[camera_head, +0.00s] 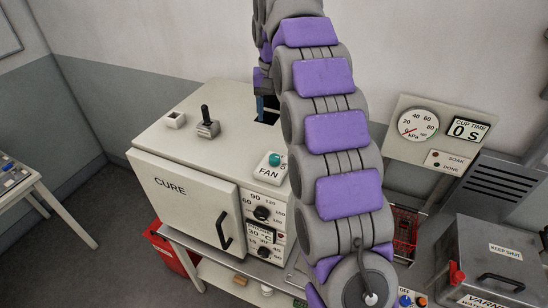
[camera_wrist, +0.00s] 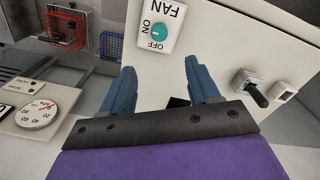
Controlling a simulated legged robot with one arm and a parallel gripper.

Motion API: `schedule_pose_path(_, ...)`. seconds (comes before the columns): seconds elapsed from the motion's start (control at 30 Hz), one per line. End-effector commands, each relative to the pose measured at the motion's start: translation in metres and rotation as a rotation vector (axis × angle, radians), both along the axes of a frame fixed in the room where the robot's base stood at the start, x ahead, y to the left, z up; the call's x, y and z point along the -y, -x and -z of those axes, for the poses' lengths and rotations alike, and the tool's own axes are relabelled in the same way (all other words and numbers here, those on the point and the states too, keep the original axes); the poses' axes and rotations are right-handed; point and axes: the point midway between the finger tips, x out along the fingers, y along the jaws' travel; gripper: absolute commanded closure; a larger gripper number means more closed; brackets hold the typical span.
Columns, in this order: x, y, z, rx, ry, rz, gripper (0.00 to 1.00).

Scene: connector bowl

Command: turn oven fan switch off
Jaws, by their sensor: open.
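The fan switch (camera_head: 273,165) is a white plate marked FAN with a teal-green knob, on top of the cream oven (camera_head: 150,150) near its front right corner. In the wrist view the fan switch (camera_wrist: 160,30) shows ON and OFF labels beside the round knob; I cannot tell which one it is set to. My gripper (camera_wrist: 165,72) has two blue fingers spread apart with nothing between them. In the wrist picture the switch lies beyond the fingertips, apart from them. In the head view my arm hides most of the gripper.
A black lever (camera_head: 207,124) and a small white block (camera_head: 175,119) stand on the oven top, with a dark opening behind the switch. A gauge panel (camera_head: 428,140) is on the right. A grey lidded box (camera_head: 495,255) and red basket (camera_head: 404,225) stand at the lower right.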

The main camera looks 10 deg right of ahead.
Motion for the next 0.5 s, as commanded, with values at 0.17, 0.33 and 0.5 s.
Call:
schedule_pose_path(0.17, 0.0, 0.001, 0.029, -0.001, 0.0, 0.0, 0.39)
schedule_pose_path(0.33, 0.0, 0.002, 0.045, -0.008, 0.0, 0.0, 0.39)
schedule_pose_path(0.5, 0.0, 0.002, 0.062, -0.008, 0.0, 0.0, 0.39)
